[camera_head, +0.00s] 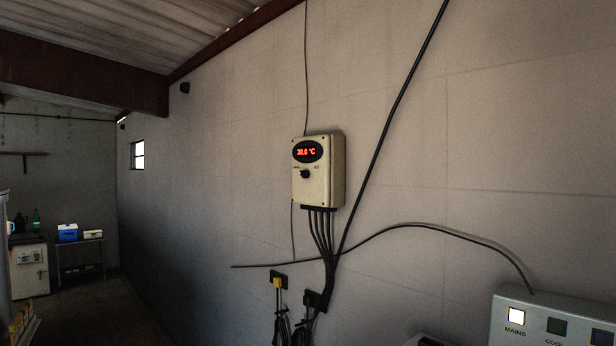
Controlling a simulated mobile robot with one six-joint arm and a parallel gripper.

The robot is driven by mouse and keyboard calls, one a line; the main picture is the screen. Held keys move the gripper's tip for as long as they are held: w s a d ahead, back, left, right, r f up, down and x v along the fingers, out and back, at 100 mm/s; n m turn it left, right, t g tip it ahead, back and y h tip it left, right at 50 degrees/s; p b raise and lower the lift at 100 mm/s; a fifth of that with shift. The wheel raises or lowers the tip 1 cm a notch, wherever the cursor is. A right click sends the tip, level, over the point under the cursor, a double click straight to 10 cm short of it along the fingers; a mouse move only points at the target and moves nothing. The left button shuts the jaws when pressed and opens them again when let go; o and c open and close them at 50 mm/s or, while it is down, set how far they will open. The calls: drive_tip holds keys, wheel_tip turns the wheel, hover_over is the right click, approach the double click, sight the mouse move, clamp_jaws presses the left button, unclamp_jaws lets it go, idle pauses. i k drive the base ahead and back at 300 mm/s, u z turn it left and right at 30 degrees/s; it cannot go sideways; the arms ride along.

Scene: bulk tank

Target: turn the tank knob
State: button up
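A beige control box (325,172) is mounted on the grey wall near the middle of the head view. A red display (308,152) on its front reads about 30.0 °C. Below the display is a small round black knob (305,174). Small marks beside the knob are too fine to read surely. My gripper is not in view, so nothing shows touching the knob.
Black cables (321,235) hang from the box's underside. A grey panel (550,318) with a lit MAINS light (516,316) is at lower right. A narrow floor strip (95,305) leads to a far bench with a blue box (67,233).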

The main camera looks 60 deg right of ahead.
sight(305, 175)
drive_tip(key=u, duration=0.05)
drive_tip(key=i, duration=1)
drive_tip(key=z, duration=0.05)
